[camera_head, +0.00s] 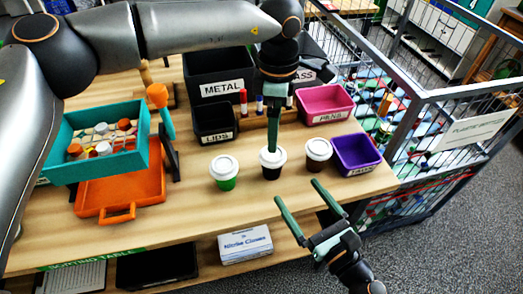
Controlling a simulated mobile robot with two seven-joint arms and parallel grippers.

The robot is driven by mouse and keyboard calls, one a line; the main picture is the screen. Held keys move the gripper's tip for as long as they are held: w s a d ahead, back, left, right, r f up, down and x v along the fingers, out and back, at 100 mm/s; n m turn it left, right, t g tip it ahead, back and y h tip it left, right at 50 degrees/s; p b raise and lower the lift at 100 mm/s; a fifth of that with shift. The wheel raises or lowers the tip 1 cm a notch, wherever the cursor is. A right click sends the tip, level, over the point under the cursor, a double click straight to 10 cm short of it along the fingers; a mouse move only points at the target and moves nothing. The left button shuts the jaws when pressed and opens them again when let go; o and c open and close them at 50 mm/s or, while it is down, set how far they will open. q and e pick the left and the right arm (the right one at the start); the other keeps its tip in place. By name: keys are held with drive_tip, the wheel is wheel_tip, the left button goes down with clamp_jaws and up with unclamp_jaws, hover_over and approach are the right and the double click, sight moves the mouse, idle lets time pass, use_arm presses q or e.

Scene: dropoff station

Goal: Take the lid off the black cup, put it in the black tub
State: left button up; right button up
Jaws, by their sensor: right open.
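A dark cup with a white lid (265,160) stands upright in the middle of a row of three lidded cups on the wooden table. My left gripper (272,148) points down at this lid, its fingers seen edge-on, so their gap and any contact are unclear. The black tub labelled LIDS (214,133) stands behind and left of the cups. My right gripper (296,205) is open and empty at the table's front edge.
A purple bin (357,170), a pink PENS bin (325,118) and a large black METAL bin (222,90) surround the cups. Teal (140,158) and orange (120,192) trays sit left. A wire cage (430,140) stands right.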

sight(278, 164)
drive_tip(key=shift+x, duration=0.95)
drive_tip(key=x, duration=1.1)
drive_tip(key=shift+r, duration=0.1)
clamp_jaws()
